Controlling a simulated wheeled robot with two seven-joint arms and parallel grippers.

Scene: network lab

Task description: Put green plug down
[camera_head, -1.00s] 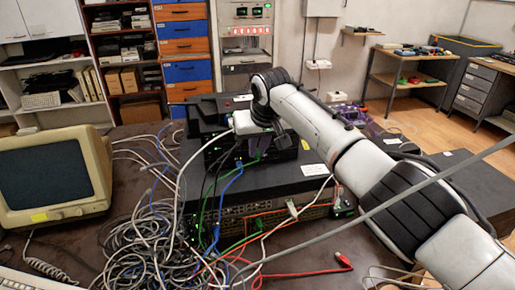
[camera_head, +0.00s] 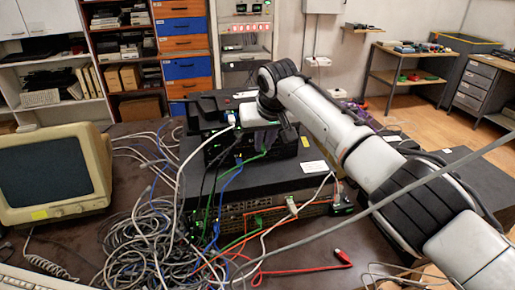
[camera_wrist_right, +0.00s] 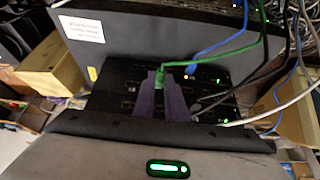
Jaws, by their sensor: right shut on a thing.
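My right gripper (camera_head: 264,147) reaches in from the right over the stacked network gear in the head view. It also shows in the right wrist view (camera_wrist_right: 163,88), where its two purple fingers are shut on the green plug (camera_wrist_right: 160,76). A green cable (camera_wrist_right: 222,62) runs from the plug up and to the right. In the head view the green cable (camera_head: 250,158) shows beside the fingers, while the plug itself is mostly hidden. The fingers point at the dark port face of a device (camera_wrist_right: 205,85); I cannot tell whether the plug touches it. My left gripper is out of view.
A blue cable (camera_head: 226,180) runs beside the green one. A heap of grey cables (camera_head: 145,240) covers the table left of the stack. An old monitor (camera_head: 50,175) stands at the left. A red cable (camera_head: 318,268) lies in front.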

